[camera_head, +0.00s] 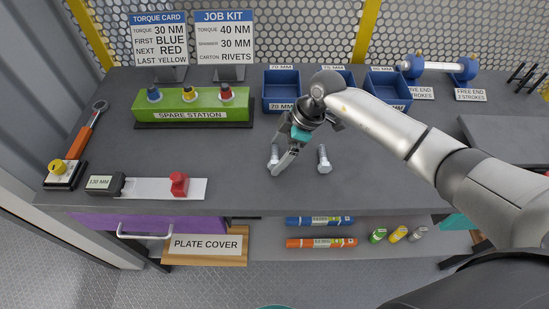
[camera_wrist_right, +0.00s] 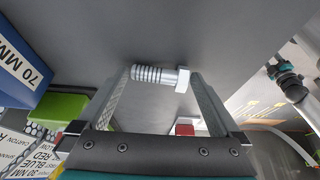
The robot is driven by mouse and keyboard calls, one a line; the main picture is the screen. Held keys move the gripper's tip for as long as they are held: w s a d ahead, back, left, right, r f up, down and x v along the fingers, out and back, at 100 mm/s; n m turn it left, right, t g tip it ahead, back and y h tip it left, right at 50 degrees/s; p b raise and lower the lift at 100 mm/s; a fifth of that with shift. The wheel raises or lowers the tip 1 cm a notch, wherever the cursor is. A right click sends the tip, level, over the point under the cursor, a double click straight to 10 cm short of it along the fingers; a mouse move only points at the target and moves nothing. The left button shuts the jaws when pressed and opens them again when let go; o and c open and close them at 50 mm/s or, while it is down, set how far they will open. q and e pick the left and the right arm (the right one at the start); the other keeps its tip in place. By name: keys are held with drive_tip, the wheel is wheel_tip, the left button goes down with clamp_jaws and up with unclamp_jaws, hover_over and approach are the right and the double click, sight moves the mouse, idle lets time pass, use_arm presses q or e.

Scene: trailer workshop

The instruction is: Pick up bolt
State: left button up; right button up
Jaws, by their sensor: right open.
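My right gripper (camera_head: 282,163) is open and low over the bench at the left bolt. In the right wrist view a bolt (camera_wrist_right: 158,75) shows between the two spread fingers (camera_wrist_right: 160,95), threads to the left, hex head to the right. A gap shows between its threaded end and the left finger. My left gripper is not seen.
Blue bins (camera_head: 282,91) stand behind the bolts. A green spare station (camera_head: 193,108) with coloured knobs is at the back left. A gauge with a red slider (camera_head: 179,184) lies front left, and a torque wrench (camera_head: 78,140) farther left. The bench right of the second bolt is clear.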

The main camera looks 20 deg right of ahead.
drive_tip(key=shift+c, duration=0.4)
clamp_jaws()
idle(0.4)
